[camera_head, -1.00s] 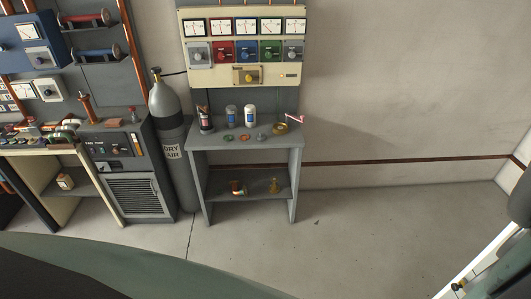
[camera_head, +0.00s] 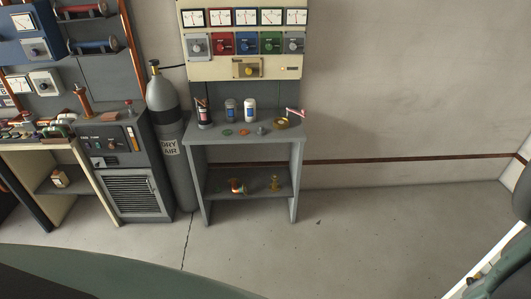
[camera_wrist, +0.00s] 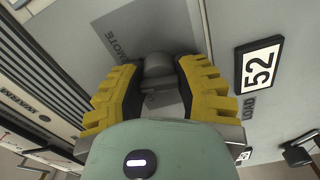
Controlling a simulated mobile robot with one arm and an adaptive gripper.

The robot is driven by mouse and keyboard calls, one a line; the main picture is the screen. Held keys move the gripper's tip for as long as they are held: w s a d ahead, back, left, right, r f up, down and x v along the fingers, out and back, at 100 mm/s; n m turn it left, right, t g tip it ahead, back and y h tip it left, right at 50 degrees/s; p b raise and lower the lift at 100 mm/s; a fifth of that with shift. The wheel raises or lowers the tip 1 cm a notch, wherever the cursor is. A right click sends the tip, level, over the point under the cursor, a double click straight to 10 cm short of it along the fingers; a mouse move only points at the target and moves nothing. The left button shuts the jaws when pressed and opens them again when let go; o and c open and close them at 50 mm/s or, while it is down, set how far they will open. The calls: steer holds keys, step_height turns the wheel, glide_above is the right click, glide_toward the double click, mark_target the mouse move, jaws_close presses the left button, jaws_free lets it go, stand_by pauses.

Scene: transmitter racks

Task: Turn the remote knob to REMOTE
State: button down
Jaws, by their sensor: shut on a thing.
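In the wrist view, a grey rounded knob (camera_wrist: 157,65) stands out from a light grey panel (camera_wrist: 226,28). The yellow-padded fingers of my gripper (camera_wrist: 156,80) sit on either side of it and are shut on it. My gripper and this knob do not show clearly in the head view.
In the wrist view, a "52" plate (camera_wrist: 259,65) and the word "LOAD" (camera_wrist: 250,106) lie right of my gripper. In the head view, a grey bench (camera_head: 246,138) with jars stands under a meter panel (camera_head: 246,17), beside a gas cylinder (camera_head: 169,145).

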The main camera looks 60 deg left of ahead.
steer(key=m+b, duration=0.1)
steer(key=m, duration=0.1)
steer(key=shift+m, duration=0.4)
steer(key=shift+m+b, duration=0.45)
steer(key=shift+m, duration=1.45)
steer(key=c, duration=0.6)
jaws_free()
steer(key=v, duration=1.2)
